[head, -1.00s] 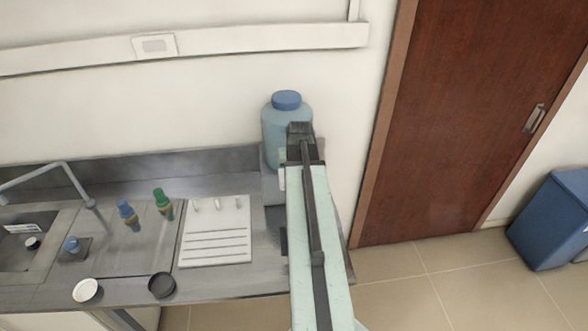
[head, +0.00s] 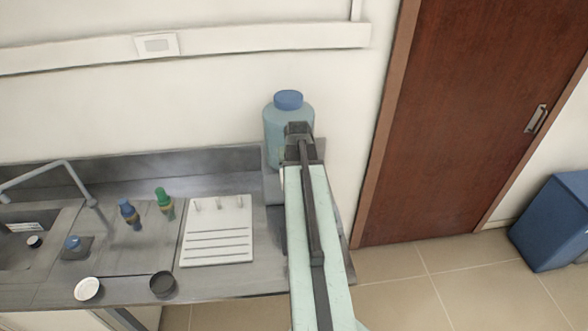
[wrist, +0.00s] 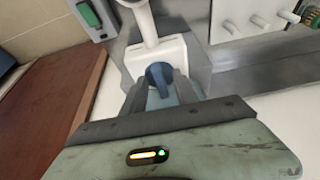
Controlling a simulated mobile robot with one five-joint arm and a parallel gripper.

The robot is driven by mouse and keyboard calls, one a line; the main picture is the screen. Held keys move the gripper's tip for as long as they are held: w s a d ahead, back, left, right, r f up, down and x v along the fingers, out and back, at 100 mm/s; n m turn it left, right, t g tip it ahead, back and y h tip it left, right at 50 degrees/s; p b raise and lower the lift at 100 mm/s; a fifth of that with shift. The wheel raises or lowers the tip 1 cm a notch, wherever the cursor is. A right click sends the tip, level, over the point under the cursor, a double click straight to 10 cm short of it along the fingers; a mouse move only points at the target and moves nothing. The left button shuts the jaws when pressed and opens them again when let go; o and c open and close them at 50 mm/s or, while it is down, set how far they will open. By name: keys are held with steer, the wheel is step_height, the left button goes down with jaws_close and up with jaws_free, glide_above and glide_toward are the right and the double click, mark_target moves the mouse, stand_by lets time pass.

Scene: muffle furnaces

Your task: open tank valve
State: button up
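The tank (head: 276,122) is a pale blue bottle with a blue cap (head: 288,99), upright at the right end of the bench against the wall. My arm hides its lower front in the head view. In the wrist view a blue valve handle (wrist: 158,75) sits on a white block-shaped fitting (wrist: 140,57). My gripper (wrist: 162,90) has its two fingers apart, one on each side of the blue handle. I cannot tell whether they touch it. In the head view my gripper (head: 299,143) is in front of the tank, its fingertips hidden.
Green (head: 165,203) and blue (head: 129,213) bench fittings and a sink tap (head: 70,170) are further left. Two small round dishes lie near the front edge. A brown door (head: 465,120) and blue bin (head: 555,222) are right.

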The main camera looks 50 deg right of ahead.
steer(key=p+v, duration=0.7)
steer(key=v, duration=0.1)
steer(key=shift+f, duration=0.1)
stand_by(0.4)
